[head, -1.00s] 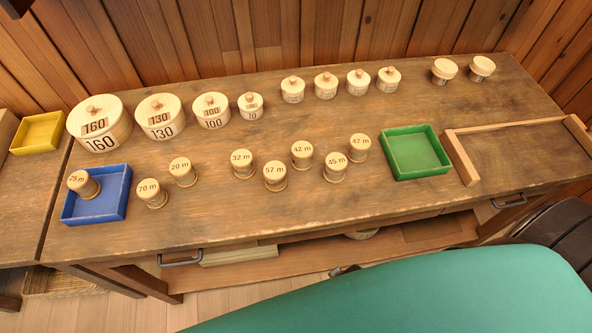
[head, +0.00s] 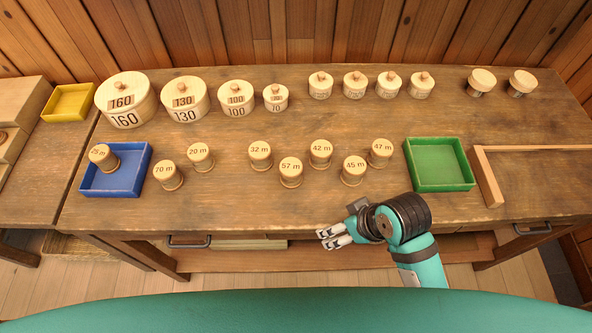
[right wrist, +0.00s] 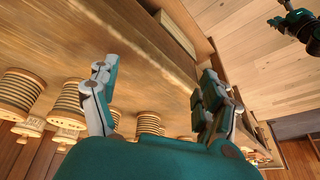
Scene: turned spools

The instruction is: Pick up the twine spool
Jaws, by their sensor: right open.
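Several pale wooden spools with metre labels stand upright on the bench in the head view: 70 m (head: 168,176), 20 m (head: 200,157), 32 m (head: 260,156), 57 m (head: 291,172), 42 m (head: 320,154), 45 m (head: 353,170) and 47 m (head: 381,153). The 25 m spool (head: 104,158) is in the blue tray. I cannot tell which is the twine spool. My right gripper (head: 327,238) is open and empty at the bench's front edge, apart from the spools. In the right wrist view, its fingers (right wrist: 150,95) are spread, with banded spools (right wrist: 148,123) beyond. A teal and dark part, perhaps my left gripper (right wrist: 290,22), shows small there.
Behind the spools stand lidded round boxes (head: 184,102) and two small jars (head: 482,82). A blue tray (head: 112,192) is at left, a green tray (head: 440,188) and wooden frame (head: 489,180) at right, a yellow tray (head: 68,116) far left. The bench front strip is mostly clear.

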